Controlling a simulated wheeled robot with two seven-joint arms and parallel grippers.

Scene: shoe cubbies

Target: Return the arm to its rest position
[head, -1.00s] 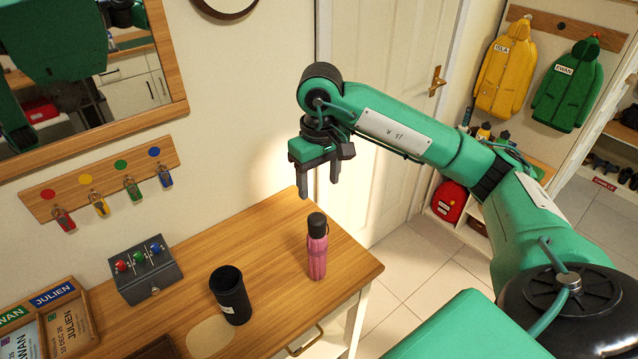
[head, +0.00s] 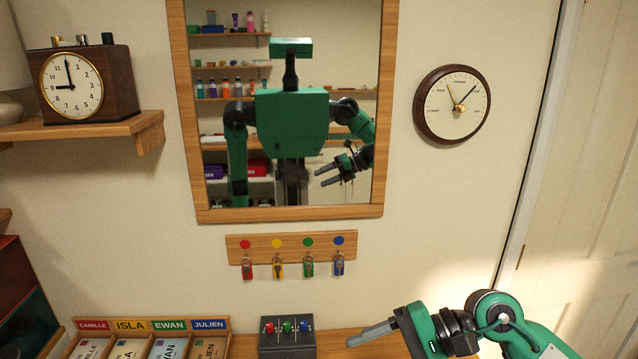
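My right arm comes in at the lower right, bent over the table. Its gripper (head: 372,334) points left, with its grey fingers seen edge-on above the table (head: 340,341). In the mirror (head: 290,212) the same gripper shows two grey fingers apart with nothing between them. My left gripper is not directly in view; the mirror shows my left arm hanging down, with its lower end cut off by the frame.
A grey switch box (head: 287,338) stands left of my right gripper. A key rack (head: 292,247) and wall clock (head: 452,105) hang on the wall. A name-labelled tray (head: 150,325) sits lower left; a desk clock (head: 88,85) stands on a shelf (head: 85,129).

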